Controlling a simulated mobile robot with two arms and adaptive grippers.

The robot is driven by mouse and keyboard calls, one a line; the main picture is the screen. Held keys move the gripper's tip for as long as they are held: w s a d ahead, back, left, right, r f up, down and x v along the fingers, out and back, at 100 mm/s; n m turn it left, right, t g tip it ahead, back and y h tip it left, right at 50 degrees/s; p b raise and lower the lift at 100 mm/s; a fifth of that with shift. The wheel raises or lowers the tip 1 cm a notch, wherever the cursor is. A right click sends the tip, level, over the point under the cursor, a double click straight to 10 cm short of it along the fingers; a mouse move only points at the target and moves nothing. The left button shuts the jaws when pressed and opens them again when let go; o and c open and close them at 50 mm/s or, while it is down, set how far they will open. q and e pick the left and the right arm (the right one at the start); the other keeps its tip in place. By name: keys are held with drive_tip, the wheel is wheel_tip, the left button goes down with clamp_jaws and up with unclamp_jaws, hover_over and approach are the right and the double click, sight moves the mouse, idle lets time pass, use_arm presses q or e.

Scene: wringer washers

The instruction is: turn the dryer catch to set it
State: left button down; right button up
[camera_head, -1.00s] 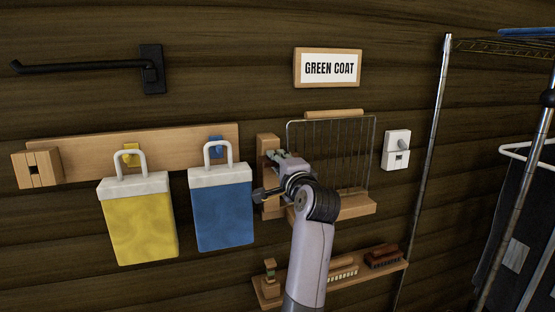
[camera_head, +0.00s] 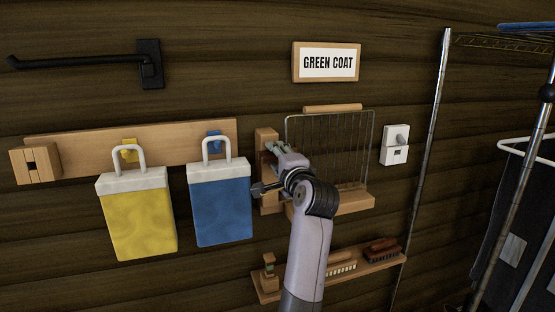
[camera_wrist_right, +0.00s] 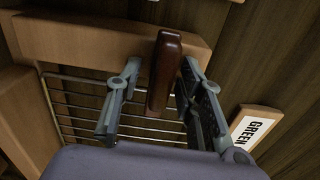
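The dryer is a wire rack (camera_head: 350,150) on the plank wall, with a wooden side post (camera_head: 266,138) at its left. The catch (camera_wrist_right: 164,70) is a dark brown wooden bar by the rack's wooden rail (camera_wrist_right: 90,40) in the wrist view. My right gripper (camera_head: 277,150) is at the side post in the head view, where it hides the catch. In the wrist view my right gripper (camera_wrist_right: 161,72) is open, with one finger on each side of the catch. A gap shows at the left finger; contact at the right finger is unclear. My left gripper is not in view.
A blue bag (camera_head: 220,205) and a yellow bag (camera_head: 138,220) hang close left of my right gripper. A shelf (camera_head: 340,275) with brushes is below. A white switch (camera_head: 395,145) and a metal rack pole (camera_head: 425,180) stand right.

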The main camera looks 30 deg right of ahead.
drive_tip(key=v, duration=1.2)
